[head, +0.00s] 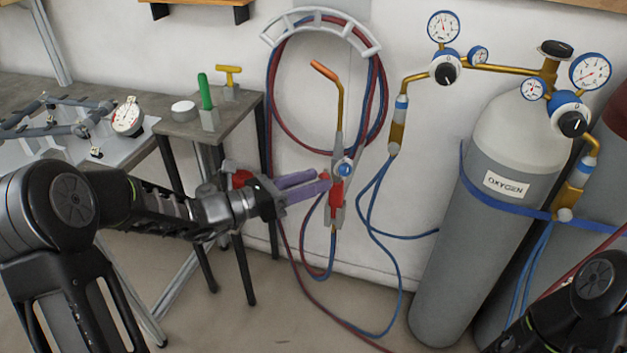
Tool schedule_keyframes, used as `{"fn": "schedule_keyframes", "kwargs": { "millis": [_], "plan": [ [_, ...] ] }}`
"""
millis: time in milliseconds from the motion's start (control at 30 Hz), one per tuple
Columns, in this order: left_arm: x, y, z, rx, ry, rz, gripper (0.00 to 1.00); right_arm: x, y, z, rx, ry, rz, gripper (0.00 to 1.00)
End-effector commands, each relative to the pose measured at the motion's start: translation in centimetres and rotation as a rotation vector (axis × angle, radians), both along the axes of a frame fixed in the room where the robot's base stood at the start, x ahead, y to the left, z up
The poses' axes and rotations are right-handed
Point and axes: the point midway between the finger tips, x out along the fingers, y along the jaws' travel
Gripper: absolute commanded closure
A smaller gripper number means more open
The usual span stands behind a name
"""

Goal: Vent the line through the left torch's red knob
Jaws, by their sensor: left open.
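A torch (339,110) with a brass neck and copper tip hangs upright on the wall. It has a blue knob (345,169) on its body and a red knob (336,192) just below. My left gripper (323,181) reaches in from the left with its purple fingers pointing at the red knob. Its fingers are apart with nothing visible between them. The tips are close to the knob's left side; I cannot tell whether they touch it. Only this one torch is in view. My right arm (595,285) shows at the bottom right, its gripper out of frame.
Red and blue hoses loop on a wall hanger (325,22) and trail to the floor. A grey oxygen cylinder (480,210) with gauges stands right. A side table (235,115) holds a green-handled tool (205,92). A workbench with a frame (60,125) is far left.

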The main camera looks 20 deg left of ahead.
Motion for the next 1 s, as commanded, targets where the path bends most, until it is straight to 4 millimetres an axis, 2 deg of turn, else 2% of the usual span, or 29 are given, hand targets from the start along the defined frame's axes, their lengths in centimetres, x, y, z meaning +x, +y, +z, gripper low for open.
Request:
{"fn": "schedule_keyframes", "kwargs": {
  "millis": [367,900,1000],
  "plan": [
    [0.46,-0.56,-0.04,0.001,0.001,0.0,0.55,0.0,0.0,0.01,0.0,0.0,0.0,0.41],
    [0.44,-0.53,-0.04,0.001,0.001,0.0,0.99,0.0,0.0,0.01,0.0,0.0,0.0,0.41],
    [0.44,-0.53,-0.04,0.001,0.001,0.0,1.0,0.0,0.01,0.01,0.0,0.0,0.0,0.41]
  ]
}}
